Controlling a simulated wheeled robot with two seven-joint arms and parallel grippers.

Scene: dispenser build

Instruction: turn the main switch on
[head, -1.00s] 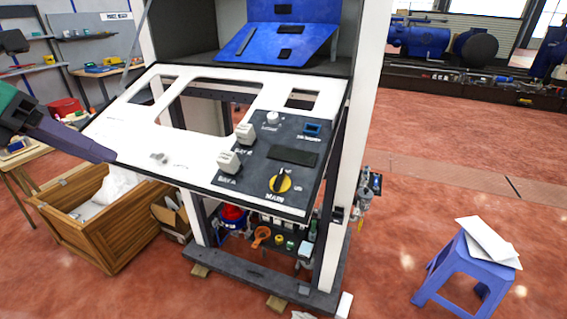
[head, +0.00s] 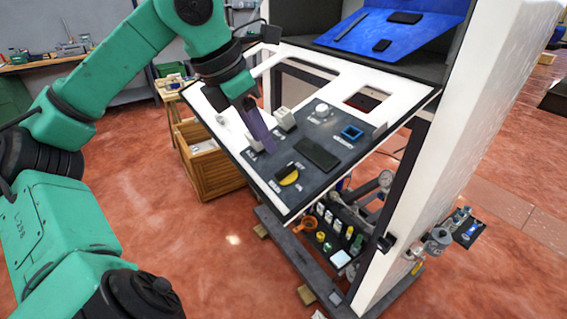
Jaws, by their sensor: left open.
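The main switch (head: 289,178) is a yellow round dial with a black handle, near the front edge of the dark control plate (head: 318,181) on the sloping white panel. Its label is too small to read now, and I cannot tell the exact angle of the handle. My left gripper (head: 267,148) reaches over the panel from the upper left, with its purple-grey fingers pointing down. It is open and apart from the switch, a little behind and left of it in the picture. My right gripper is out of view.
A white block-shaped switch (head: 285,118) stands close to the left fingers, and another is partly hidden by them. A black display (head: 317,154), a blue-framed socket (head: 351,132) and a white knob (head: 322,110) share the plate. A wooden crate (head: 209,170) stands below.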

